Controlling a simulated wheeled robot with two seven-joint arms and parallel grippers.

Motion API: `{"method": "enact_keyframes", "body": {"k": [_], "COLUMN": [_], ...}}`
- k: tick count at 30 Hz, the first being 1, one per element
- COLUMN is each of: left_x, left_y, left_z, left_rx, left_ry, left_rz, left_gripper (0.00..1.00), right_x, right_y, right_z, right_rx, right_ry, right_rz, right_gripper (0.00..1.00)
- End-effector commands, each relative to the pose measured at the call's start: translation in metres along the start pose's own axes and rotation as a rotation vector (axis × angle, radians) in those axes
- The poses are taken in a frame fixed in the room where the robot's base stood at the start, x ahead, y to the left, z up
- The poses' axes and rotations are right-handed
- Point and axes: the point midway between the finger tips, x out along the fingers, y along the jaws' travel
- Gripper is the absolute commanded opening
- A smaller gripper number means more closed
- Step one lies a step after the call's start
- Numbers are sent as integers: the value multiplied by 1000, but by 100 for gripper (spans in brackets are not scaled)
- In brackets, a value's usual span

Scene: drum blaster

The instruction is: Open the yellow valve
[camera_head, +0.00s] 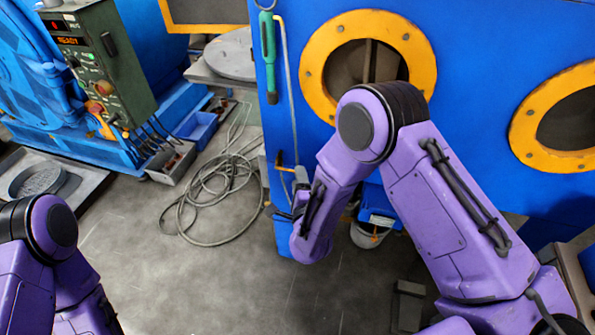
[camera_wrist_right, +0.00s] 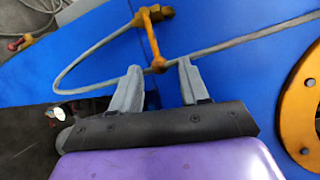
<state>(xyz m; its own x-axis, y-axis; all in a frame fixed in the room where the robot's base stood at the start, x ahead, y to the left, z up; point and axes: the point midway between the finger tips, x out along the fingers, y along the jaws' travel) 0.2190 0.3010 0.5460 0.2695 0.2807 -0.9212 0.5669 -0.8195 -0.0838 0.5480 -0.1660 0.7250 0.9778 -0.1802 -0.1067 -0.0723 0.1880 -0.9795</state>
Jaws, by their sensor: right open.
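The yellow valve (camera_wrist_right: 152,38) is on the blue cabinet wall. In the right wrist view its lever runs from a brass-coloured fitting down to a rounded end. In the head view it is a small yellow piece (camera_head: 280,160) on the cabinet's left side. My right gripper (camera_wrist_right: 159,68) is open, its two grey fingers pointing at the wall. The lever's rounded end shows between the fingertips; I cannot tell whether they touch. In the head view my right forearm mostly hides this gripper (camera_head: 275,212). My left arm shows at lower left, its gripper out of view.
A grey hose (camera_wrist_right: 95,65) loops around the valve along the blue wall (camera_head: 270,90). Orange-ringed ports (camera_head: 318,60) are on the cabinet front. A coiled cable (camera_head: 215,185) lies on the floor. A green control box (camera_head: 100,65) stands at the left.

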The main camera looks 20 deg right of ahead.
Motion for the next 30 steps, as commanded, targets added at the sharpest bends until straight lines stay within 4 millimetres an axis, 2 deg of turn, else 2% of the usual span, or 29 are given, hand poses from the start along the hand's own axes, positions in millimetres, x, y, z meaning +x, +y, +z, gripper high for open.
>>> {"method": "enact_keyframes", "body": {"k": [3, 6, 15, 16, 20, 30], "left_x": [-2, -2, -2, -2, -2, -7], "left_y": [0, 0, 0, 0, 0, -1], "left_z": [-1, -1, -1, -1, -1, -3], "left_rx": [0, 0, 0, 0, 0, 0], "left_ry": [0, 0, 0, 0, 0, 0], "left_rz": [0, 0, 0, 0, 0, 0], "left_gripper": [43, 43, 43, 43, 43, 43], "right_x": [22, 33, 39, 39, 39, 37], "right_y": [0, 0, 1, 1, 1, -4], "right_z": [-1, -1, -1, -1, -1, -8], "right_rx": [-1, -2, -5, -5, -5, -23], "right_ry": [2, 2, 1, 1, 1, 18], "right_rz": [0, 0, 2, 3, 2, 9], "right_gripper": [45, 45, 45, 42, 0, 0]}}
